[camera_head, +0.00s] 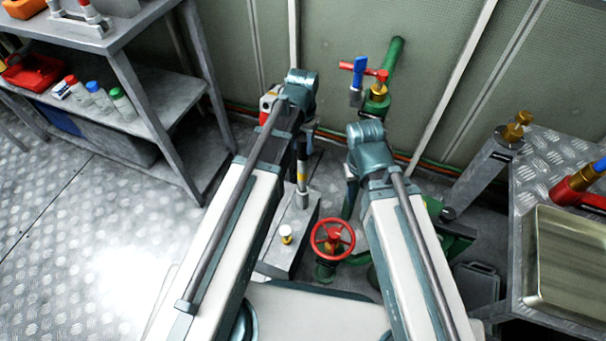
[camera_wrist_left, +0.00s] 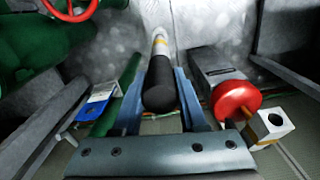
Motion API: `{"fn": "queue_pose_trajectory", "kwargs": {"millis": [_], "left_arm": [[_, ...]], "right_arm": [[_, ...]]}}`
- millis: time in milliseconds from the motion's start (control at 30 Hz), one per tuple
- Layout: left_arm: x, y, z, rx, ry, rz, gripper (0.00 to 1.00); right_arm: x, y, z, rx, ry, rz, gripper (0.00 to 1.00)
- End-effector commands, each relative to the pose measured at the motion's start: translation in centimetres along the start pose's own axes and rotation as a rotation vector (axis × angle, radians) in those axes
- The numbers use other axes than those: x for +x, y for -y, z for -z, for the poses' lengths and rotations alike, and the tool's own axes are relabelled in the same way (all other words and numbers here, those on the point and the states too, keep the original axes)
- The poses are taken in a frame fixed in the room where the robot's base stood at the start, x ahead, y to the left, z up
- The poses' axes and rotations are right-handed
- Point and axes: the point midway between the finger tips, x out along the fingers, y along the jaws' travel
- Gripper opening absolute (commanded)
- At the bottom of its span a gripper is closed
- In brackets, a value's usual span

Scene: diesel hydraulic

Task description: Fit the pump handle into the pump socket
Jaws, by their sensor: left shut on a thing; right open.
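The pump handle has a black grip, a yellow band and a bare metal rod (camera_head: 302,176). In the left wrist view its black grip (camera_wrist_left: 160,93) lies between the fingers. My left gripper (camera_head: 303,146) is shut on it and holds it roughly upright over a grey box (camera_head: 276,256). The rod's lower end meets a wider metal piece (camera_head: 302,200) on the box, perhaps the pump socket; I cannot tell whether it is inside or just above it. My right gripper (camera_head: 350,184) is open, mostly hidden behind its own arm.
A red handwheel (camera_head: 332,239) on a green valve stands right of the box. A brass-topped white cap (camera_head: 286,234) is on the box. A shelf (camera_head: 150,105) stands left, a metal bench (camera_head: 550,165) right. Floor at left is clear.

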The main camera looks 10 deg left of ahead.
Motion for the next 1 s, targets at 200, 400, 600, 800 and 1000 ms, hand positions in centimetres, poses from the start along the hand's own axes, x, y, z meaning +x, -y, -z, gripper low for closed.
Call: {"fn": "queue_pose_trajectory", "kwargs": {"millis": [200,400,600,800,1000], "left_arm": [[-0.8,0.0,0.0,0.000,0.000,0.000,0.00],[-1.4,0.0,0.0,0.000,0.000,0.000,0.00],[-1.9,0.0,0.0,0.000,0.000,0.000,0.00],[-2.5,0.0,0.0,0.000,0.000,0.000,0.00],[-3.1,0.0,0.0,0.000,0.000,0.000,0.00]], "right_arm": [[-0.8,-0.1,-0.1,0.000,0.000,0.001,0.50],[-1.4,-0.1,-0.1,0.001,0.000,0.002,0.50],[-1.9,-0.1,-0.1,0.001,0.000,0.003,0.50],[-2.5,-0.2,-0.1,0.001,0.000,0.003,0.50],[-3.0,-0.2,-0.2,0.001,0.000,0.003,0.50]]}}
